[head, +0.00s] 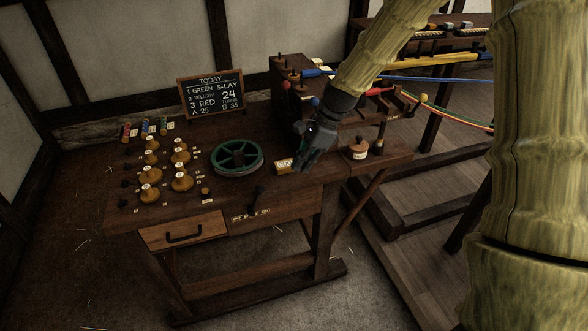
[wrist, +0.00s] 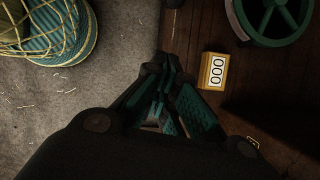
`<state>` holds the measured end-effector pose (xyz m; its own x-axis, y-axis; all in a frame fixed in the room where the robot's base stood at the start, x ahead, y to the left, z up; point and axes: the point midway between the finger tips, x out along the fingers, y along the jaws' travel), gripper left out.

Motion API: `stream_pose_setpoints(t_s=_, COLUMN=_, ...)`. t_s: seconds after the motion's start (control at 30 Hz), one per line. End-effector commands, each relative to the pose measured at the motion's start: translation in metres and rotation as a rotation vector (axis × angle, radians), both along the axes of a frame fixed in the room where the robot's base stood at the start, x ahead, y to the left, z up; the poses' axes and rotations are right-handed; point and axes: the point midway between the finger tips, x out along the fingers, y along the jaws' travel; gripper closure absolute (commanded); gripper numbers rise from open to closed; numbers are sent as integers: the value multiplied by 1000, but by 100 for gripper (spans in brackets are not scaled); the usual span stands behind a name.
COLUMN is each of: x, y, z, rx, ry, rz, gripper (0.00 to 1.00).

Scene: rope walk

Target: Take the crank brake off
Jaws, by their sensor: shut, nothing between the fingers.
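My gripper (head: 298,168) is shut and empty, pointing down over the wooden bench next to a small counter block reading 000 (head: 284,166). In the wrist view the closed fingers (wrist: 160,118) show beside the same counter block (wrist: 213,71). A small dark lever (head: 256,196) stands at the bench's front edge, above a pale label strip (head: 250,214) too small to read fully. A dark box (head: 288,100) behind my gripper carries a red ball knob (head: 286,85). I cannot tell which part is the crank brake; my arm hides some of the box.
A green spoked wheel (head: 237,171) lies left of the counter. Several wooden knobs (head: 150,192) stand on the bench's left. A chalkboard (head: 211,92) stands behind. A wooden-topped piece (head: 357,150) is at right.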

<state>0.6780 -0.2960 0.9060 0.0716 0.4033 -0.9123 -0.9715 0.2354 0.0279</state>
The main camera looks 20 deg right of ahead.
Motion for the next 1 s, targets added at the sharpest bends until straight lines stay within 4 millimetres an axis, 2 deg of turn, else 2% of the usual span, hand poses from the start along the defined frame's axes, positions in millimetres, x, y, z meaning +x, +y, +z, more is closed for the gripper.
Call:
stream_pose_setpoints(t_s=0.63, x=5, y=35, z=-79, rx=1, ry=3, rz=0, gripper=100)
stream_pose_setpoints(t_s=0.8, x=11, y=56, z=-75, rx=-1, ry=1, rz=3, gripper=100)
stream_pose_setpoints(t_s=1.0, x=14, y=70, z=-73, rx=-1, ry=1, rz=0, gripper=100)
